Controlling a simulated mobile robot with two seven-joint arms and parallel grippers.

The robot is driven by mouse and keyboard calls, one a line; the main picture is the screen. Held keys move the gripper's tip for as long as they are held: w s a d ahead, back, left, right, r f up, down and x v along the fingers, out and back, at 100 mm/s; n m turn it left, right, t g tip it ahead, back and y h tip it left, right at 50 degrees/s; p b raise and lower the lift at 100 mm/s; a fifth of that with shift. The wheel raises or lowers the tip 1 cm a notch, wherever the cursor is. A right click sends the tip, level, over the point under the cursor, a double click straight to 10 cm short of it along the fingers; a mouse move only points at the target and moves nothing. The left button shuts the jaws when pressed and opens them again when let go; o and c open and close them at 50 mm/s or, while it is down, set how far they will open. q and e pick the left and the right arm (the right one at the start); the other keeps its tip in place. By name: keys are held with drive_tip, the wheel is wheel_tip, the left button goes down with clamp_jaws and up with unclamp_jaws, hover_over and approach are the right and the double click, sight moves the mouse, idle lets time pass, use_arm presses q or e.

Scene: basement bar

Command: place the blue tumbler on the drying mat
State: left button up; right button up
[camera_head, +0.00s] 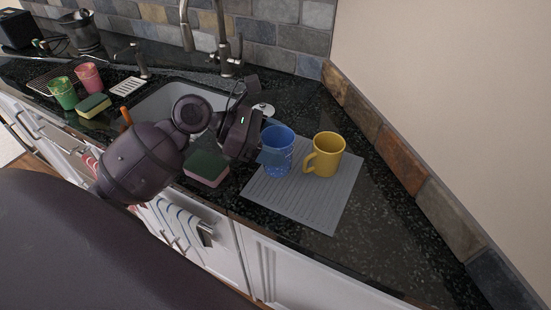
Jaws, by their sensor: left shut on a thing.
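The blue tumbler (279,148) is upright over the left part of the grey drying mat (309,208). I cannot tell whether its base touches the mat. My left gripper (262,149) is at the tumbler's left side and shut on it; the fingertips are partly hidden. A yellow mug (326,155) stands upright on the mat, just right of the tumbler, its handle facing left. My right gripper is not in view.
A green and pink sponge (206,168) lies left of the mat. The sink (165,102) and tap (226,50) are behind my arm. Green (63,93) and pink (88,77) tumblers and another sponge (93,106) stand at the far left. A stone-tiled wall edge (399,158) bounds the right side.

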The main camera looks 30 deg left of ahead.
use_arm(q)
wheel_tip(320, 180, down, 4)
drive_tip(key=shift+f+b, duration=0.15)
drive_tip(key=shift+b, duration=0.35)
drive_tip(key=shift+f, duration=0.15)
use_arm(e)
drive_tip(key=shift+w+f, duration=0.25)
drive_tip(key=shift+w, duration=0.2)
use_arm(q)
drive_tip(key=o, duration=0.6)
drive_tip(key=shift+f, duration=0.1)
drive_tip(key=o, duration=0.4)
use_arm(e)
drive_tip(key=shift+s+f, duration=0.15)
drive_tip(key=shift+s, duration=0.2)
